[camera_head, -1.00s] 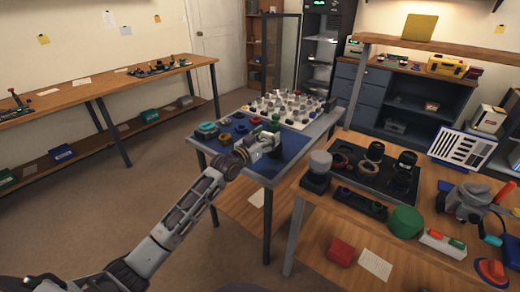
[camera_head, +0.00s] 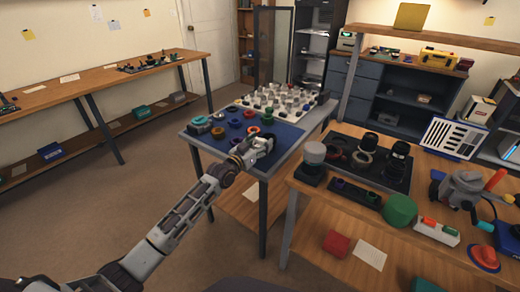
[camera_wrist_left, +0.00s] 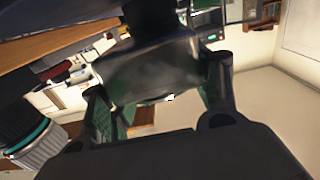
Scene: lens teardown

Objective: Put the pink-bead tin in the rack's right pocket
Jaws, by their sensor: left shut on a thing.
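My left gripper (camera_head: 262,147) is over the front edge of the blue mat (camera_head: 284,143), shut on a dark, glossy, rounded thing. In the left wrist view the held thing (camera_wrist_left: 150,70) fills the space between the fingers. No pink beads show on it, so I cannot tell whether it is the pink-bead tin. A low dark holder (camera_head: 355,194) with purple-ringed round places lies at the front of the right wooden table; it may be the rack. My right gripper is out of view.
Several coloured round tins or rings stand on the mat, including a red one (camera_head: 253,131). A dark tray (camera_head: 397,186) of lens parts lies behind the holder. A green round thing (camera_head: 400,210) stands beside the holder. A gap separates the two tables' front parts.

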